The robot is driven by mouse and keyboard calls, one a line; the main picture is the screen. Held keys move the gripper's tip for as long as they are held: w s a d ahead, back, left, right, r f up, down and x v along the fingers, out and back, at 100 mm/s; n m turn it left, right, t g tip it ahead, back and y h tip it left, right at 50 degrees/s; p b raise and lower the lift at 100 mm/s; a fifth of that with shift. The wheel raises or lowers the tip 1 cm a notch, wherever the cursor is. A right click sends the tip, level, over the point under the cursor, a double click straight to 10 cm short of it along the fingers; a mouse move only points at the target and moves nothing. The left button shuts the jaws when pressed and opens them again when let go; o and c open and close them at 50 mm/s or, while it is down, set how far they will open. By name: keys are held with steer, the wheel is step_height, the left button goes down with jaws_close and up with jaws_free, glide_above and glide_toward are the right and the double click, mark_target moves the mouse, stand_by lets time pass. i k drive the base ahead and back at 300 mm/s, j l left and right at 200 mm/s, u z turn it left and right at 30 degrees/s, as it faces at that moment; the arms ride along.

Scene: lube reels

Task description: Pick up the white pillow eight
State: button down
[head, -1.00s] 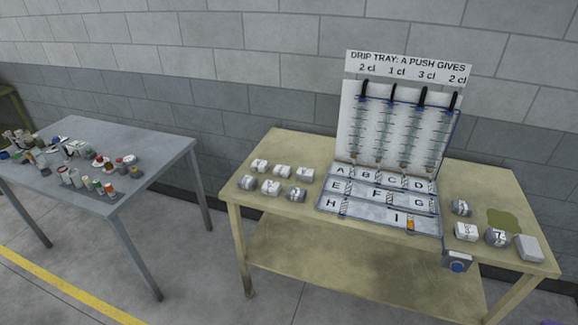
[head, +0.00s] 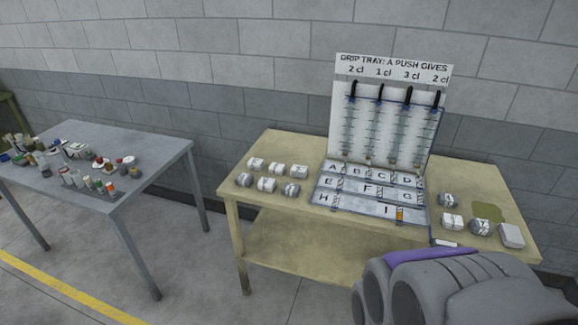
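Small pillow-shaped pieces lie in two groups on the beige table (head: 232,186). To the left of the drip tray are a back row with a white pillow (head: 256,163), another white pillow (head: 277,169) and a third (head: 299,171), and a front row with a grey pillow (head: 243,180), a white pillow (head: 266,184) and a grey pillow (head: 291,189). To the right lie a white pillow (head: 453,222) and grey ones (head: 448,200). Their marks are too small to read, so I cannot tell which is eight. A grey and purple part of my arm shows lower right; my gripper is out of view.
The lettered drip tray (head: 348,204) with its upright board (head: 340,120) stands mid-table. A grey block (head: 512,236) lies at the right edge, near an olive stain (head: 488,211). A grey table (head: 150,150) with bottles and jars stands left, with open floor between.

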mark_target(299, 172)
steer(key=i+u, duration=0.3)
steer(key=i, duration=0.25)
steer(key=i+l+u, duration=0.15)
steer(key=i+u, duration=0.15)
steer(key=i, duration=0.25)
steer(key=i+l+u, duration=0.3)
steer(key=i, duration=0.25)
